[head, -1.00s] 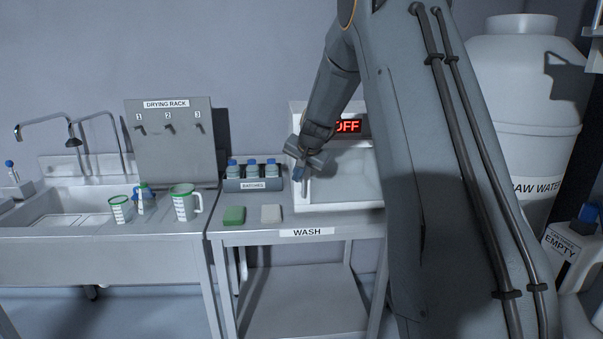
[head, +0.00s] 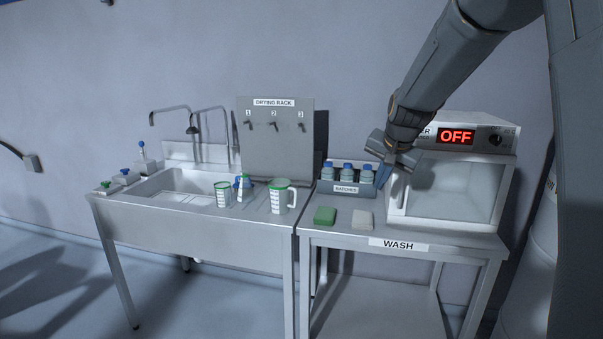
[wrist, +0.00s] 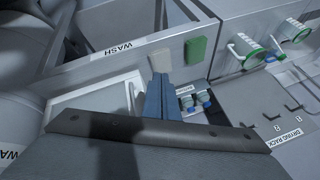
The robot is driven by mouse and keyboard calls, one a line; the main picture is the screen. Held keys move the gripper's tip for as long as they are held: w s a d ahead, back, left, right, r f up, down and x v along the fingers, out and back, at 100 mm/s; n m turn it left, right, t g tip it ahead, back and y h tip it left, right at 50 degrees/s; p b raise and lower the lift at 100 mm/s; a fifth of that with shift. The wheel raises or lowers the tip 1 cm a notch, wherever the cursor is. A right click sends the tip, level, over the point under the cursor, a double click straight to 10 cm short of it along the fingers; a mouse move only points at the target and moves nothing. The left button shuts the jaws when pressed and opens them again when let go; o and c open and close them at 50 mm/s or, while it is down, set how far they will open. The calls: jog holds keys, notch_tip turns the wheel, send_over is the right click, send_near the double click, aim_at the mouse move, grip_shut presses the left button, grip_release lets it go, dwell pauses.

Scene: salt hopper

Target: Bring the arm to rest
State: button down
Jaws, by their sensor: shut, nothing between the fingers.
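My gripper (head: 389,172) is shut and empty. In the head view it hangs over the wash table, in front of the left edge of the white oven-like box (head: 447,192) whose display reads OFF. The blue fingers (wrist: 158,100) lie together in the wrist view, with the pale sponge (wrist: 159,60) beyond their tips. My arm reaches in from the upper right of the head view. Whether the fingers touch the box cannot be told.
A rack of blue-capped bottles (head: 347,188) stands close left of my gripper. A green sponge (head: 325,216) and the pale one lie at the table's front. Measuring jugs (head: 281,198) stand by the sink (head: 176,186), under the drying rack (head: 276,145). The floor at left is clear.

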jog(key=s+a+f+n+g, duration=0.1)
jog(key=s+f, duration=0.4)
jog(key=s, duration=0.5)
jog(key=s+a+f+n+g, duration=0.2)
jog(key=s+a+f+n, duration=0.1)
jog(key=s, duration=0.8)
jog(key=s+a+f+n+g, duration=0.2)
jog(key=s+f, duration=0.5)
jog(key=s, duration=0.4)
jog(key=shift+s+a+f+n, duration=0.25)
jog(key=shift+a+f+n, duration=0.15)
jog(key=shift+n, duration=0.5)
